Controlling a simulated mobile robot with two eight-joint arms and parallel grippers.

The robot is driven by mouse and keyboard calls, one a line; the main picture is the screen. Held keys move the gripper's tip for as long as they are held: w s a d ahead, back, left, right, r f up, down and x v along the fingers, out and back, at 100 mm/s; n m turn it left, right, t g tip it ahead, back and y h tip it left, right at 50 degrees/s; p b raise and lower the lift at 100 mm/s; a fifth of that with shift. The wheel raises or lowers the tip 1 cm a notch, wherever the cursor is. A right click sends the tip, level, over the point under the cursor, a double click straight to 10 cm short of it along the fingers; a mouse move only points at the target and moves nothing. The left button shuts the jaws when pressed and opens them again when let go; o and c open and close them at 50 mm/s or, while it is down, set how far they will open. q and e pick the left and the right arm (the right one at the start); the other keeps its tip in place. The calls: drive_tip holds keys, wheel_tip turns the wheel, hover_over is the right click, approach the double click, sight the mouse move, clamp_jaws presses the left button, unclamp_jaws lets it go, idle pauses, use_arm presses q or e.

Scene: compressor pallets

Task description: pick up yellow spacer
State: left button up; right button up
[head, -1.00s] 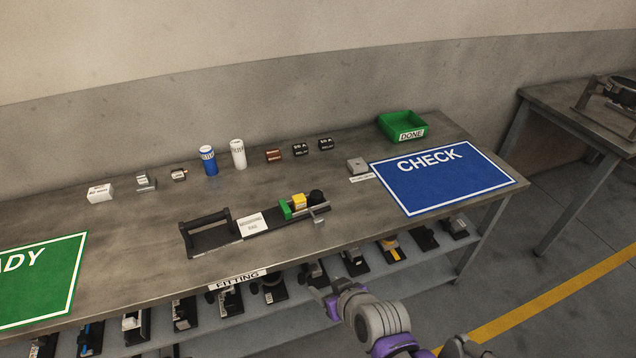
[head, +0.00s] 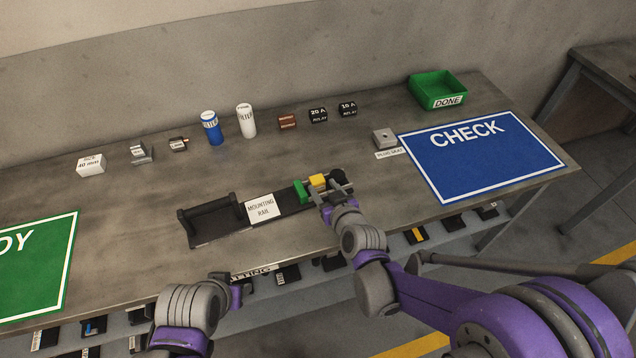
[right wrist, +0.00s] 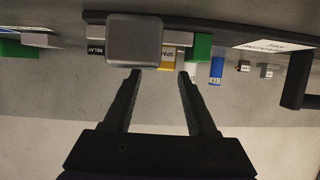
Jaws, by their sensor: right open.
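The yellow spacer (head: 318,181) sits on the black mounting rail (head: 212,224), between a green block (head: 300,191) and dark parts at the rail's right end. My right gripper (head: 322,198) is at the near side of the rail, close to the spacer. In the right wrist view, its two fingers (right wrist: 159,76) are open and nothing is held between them. There the spacer (right wrist: 168,59) shows just beyond the fingertips, partly hidden by a grey block (right wrist: 135,40). My left gripper (head: 237,291) is low at the table's front edge; its fingers are not clear.
Small parts and two cylinders, blue (head: 212,128) and white (head: 246,120), stand along the back. A green DONE bin (head: 463,88) is at the back right. The blue CHECK mat (head: 480,165) lies right, a green mat (head: 40,260) left. A shelf with several parts runs below.

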sight(318, 181)
drive_tip(key=x, duration=0.6)
drive_tip(key=shift+r, duration=0.1)
clamp_jaws()
